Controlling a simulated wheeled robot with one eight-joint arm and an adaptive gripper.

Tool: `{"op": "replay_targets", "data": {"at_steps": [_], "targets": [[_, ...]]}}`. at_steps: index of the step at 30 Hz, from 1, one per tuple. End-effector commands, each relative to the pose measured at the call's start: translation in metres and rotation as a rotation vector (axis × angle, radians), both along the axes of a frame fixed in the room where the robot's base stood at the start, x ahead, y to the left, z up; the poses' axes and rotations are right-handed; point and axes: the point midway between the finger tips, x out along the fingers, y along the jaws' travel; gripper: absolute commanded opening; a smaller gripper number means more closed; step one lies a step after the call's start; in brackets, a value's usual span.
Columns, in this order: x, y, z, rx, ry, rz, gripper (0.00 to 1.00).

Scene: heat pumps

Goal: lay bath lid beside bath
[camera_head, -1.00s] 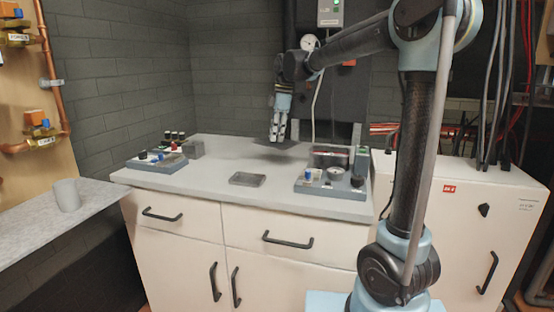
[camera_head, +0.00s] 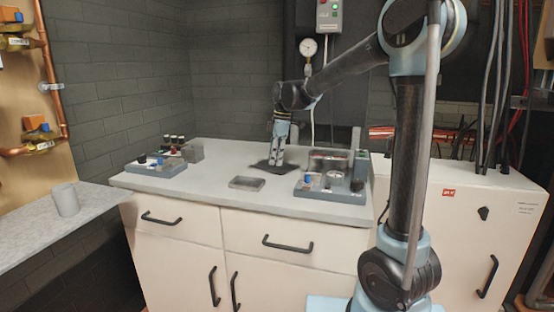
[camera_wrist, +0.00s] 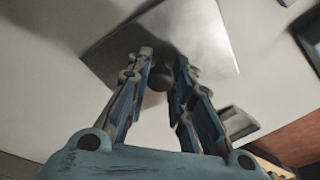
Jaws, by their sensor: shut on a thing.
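The bath lid (camera_head: 261,166) is a thin flat grey plate with a dark round knob. It lies level at or just above the back of the counter; I cannot tell if it touches. My gripper (camera_head: 277,163) points down and is shut on the lid's knob. In the wrist view the lid (camera_wrist: 195,35) spreads beyond my gripper (camera_wrist: 163,62), with the knob (camera_wrist: 160,78) between the fingers. The box-shaped bath (camera_head: 328,157) appears to be the grey container just right of the lid, at the back right of the counter.
A shallow grey tray (camera_head: 247,183) lies in front of the lid. A tray of small items (camera_head: 329,187) stands front right, another (camera_head: 156,166) at left beside a grey block (camera_head: 194,150). The counter (camera_head: 213,166) is clear left of the lid. A grey cup (camera_head: 66,200) stands on the side shelf.

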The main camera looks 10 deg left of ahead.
Motion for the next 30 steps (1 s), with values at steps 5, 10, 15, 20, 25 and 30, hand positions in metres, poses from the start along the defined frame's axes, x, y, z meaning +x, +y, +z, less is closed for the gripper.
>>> {"op": "replay_targets", "data": {"at_steps": [5, 10, 15, 20, 25, 30], "targets": [[0.0, 0.0, -0.001, 0.0, 0.0, 0.0, 0.41], [0.0, 0.0, -0.001, 0.0, 0.0, -0.001, 0.41], [0.001, -0.001, 0.001, 0.0, 0.0, -0.001, 0.41], [0.001, -0.003, 0.014, 0.0, 0.0, -0.002, 0.41], [0.002, -0.007, 0.042, 0.0, 0.0, -0.002, 0.41], [0.004, -0.013, 0.073, 0.0, 0.0, -0.002, 0.41]]}}
